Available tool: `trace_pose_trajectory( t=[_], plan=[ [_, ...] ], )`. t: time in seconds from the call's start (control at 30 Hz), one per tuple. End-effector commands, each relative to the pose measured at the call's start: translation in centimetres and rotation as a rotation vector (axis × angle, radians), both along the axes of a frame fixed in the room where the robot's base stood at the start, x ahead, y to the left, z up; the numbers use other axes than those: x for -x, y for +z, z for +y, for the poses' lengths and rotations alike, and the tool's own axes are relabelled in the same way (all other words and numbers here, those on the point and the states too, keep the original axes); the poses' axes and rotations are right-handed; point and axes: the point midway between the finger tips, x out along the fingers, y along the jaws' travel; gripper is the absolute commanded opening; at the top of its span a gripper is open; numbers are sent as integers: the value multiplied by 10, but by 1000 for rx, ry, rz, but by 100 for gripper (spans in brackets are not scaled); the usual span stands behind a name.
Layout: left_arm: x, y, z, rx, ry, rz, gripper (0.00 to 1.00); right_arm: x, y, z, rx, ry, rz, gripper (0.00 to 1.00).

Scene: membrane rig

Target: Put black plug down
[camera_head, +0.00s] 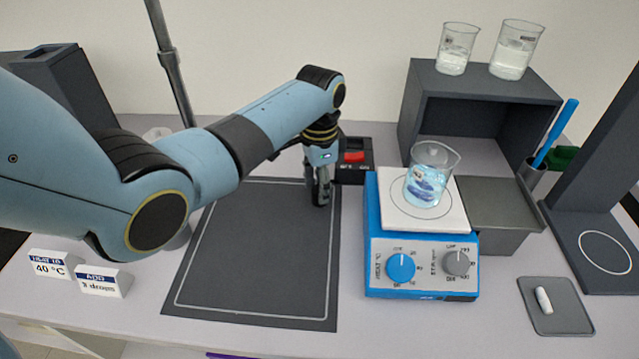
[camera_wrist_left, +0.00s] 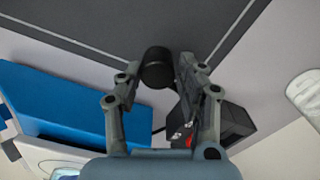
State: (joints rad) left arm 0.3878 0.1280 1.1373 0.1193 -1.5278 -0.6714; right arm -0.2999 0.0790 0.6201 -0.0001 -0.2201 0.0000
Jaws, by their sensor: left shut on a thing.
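My left gripper (camera_head: 321,192) points down over the upper right part of the dark mat (camera_head: 255,250), near its right edge. In the left wrist view, the gripper (camera_wrist_left: 158,80) is shut on the black plug (camera_wrist_left: 157,68), a short dark cylinder between its fingertips. The plug is close to the mat's edge line in that view; I cannot tell whether it touches the surface. In the head view the plug is mostly hidden by the fingers. My right gripper is not in view.
A black box with a red switch (camera_head: 355,158) stands right behind the gripper. The blue hotplate (camera_head: 420,270), bearing a beaker with blue liquid (camera_head: 431,172), is to the right. Two label blocks (camera_head: 103,281) stand at front left. The mat's middle is clear.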

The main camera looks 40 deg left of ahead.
Motion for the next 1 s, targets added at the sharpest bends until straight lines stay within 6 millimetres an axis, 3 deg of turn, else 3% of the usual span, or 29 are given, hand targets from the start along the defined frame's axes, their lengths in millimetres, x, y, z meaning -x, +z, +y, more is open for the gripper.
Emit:
trace_pose_trajectory(
  t=[0.13,0.17,0.33,0.67,0.77,1.0],
  plan=[
    [0,-3,0,0,0,0,8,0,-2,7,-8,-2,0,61],
    [0,-3,0,0,0,0,41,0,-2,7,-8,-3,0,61],
    [0,-3,0,0,0,0,62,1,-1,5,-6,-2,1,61],
    [0,3,0,0,0,0,62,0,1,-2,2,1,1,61],
    [-1,16,0,0,0,-3,62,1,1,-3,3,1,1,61],
    [-1,70,0,-1,0,-4,62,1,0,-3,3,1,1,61]
  ],
)
